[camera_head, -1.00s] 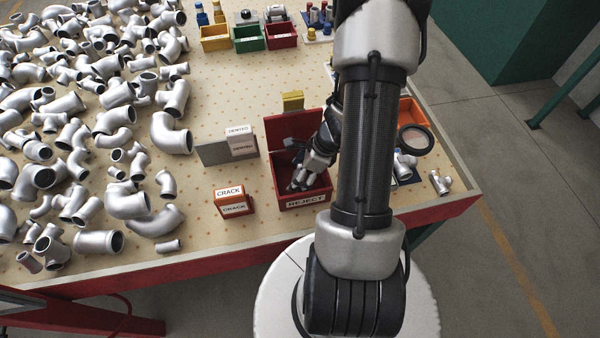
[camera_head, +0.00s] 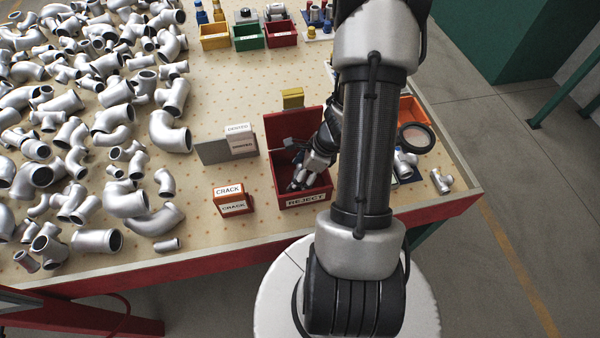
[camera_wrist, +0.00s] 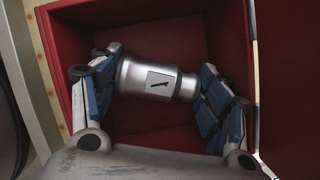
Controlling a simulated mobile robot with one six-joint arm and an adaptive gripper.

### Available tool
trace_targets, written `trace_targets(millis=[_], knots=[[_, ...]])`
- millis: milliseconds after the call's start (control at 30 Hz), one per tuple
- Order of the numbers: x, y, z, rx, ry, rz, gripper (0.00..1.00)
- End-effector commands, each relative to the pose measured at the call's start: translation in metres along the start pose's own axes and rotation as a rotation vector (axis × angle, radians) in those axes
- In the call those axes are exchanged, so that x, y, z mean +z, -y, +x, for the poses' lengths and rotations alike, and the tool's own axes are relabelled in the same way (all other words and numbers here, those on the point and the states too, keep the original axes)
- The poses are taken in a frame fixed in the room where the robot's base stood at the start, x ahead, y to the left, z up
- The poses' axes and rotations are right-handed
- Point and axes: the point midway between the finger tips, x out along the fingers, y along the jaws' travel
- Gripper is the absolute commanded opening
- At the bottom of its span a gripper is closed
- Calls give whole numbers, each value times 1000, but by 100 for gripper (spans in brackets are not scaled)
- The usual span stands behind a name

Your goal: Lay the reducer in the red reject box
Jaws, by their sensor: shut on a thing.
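The reducer (camera_wrist: 155,80) is a silver stepped cylinder with a dark mark on a pale label. In the wrist view it lies crosswise between the two blue-padded fingers of my gripper (camera_wrist: 160,90), which is shut on it. The red reject box (camera_head: 305,204) stands open on the table with its lid raised at the back; its red walls (camera_wrist: 235,40) surround the reducer in the wrist view. In the head view my gripper (camera_head: 298,180) reaches down inside the box, and the reducer is hard to make out there. I cannot tell whether the reducer touches the box floor.
Left of the box stand a "CRACK" card block (camera_head: 229,190) and a "DENTED" card block (camera_head: 238,130) by a grey plate (camera_head: 212,152). Many silver pipe fittings (camera_head: 100,240) fill the table's left. A small tee (camera_head: 441,180) lies near the right edge.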

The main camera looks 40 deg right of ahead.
Motion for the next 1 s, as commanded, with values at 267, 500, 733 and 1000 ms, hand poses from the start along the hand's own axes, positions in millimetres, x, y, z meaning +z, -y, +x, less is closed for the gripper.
trace_targets(millis=[267, 500, 733, 1000], knots=[[-2, 0, 5, -1, 1, 0, 70], [-2, 0, 4, 0, 0, 0, 86], [-2, -2, 4, 4, 1, 0, 92], [-2, -1, -12, 1, 2, -2, 92]])
